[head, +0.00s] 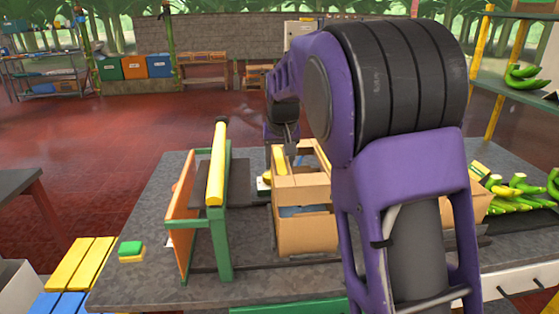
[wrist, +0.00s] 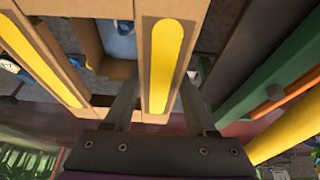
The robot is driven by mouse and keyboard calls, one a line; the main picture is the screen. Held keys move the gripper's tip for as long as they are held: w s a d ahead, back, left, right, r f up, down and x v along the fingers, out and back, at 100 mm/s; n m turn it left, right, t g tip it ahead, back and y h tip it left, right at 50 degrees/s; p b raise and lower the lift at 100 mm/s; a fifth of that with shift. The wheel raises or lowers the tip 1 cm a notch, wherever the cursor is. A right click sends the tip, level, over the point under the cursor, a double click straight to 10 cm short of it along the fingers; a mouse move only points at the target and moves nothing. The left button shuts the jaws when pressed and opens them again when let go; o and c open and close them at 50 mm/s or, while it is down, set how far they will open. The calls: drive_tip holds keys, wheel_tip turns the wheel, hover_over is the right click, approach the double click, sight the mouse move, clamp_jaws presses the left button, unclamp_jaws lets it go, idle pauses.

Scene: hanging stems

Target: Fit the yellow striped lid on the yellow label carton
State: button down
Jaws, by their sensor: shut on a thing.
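The yellow striped lid (head: 300,188) is a brown cardboard cover with an open middle and a yellow stripe along each side. My gripper (head: 291,150) is shut on one striped side of this lid; in the wrist view, the fingers (wrist: 158,108) straddle that striped strip (wrist: 165,65). The brown carton (head: 305,237) stands under the lid on the grey bench. Something blue shows between lid and carton in front, and through the lid's opening in the wrist view. I cannot tell whether the lid touches the carton all round. No yellow label is visible; my arm hides the carton's right side.
A green frame (head: 222,235) with a yellow bar and an orange board stands close left of the carton. A green and yellow block (head: 131,250) lies on the bench's left. Green bananas (head: 515,190) lie at right, beside another carton (head: 480,200) partly behind my arm.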

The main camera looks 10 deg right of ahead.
drive_tip(key=shift+f+b, duration=2.2)
drive_tip(key=shift+f, duration=1.3)
drive_tip(key=shift+f+b, duration=0.35)
drive_tip(key=shift+f, duration=0.25)
unclamp_jaws()
drive_tip(key=shift+r, duration=0.25)
drive_tip(key=shift+r+p, duration=1.15)
drive_tip(key=shift+p, duration=0.05)
drive_tip(key=shift+r, duration=0.2)
drive_tip(key=shift+r+p, duration=2.9)
drive_tip(key=shift+r, duration=0.55)
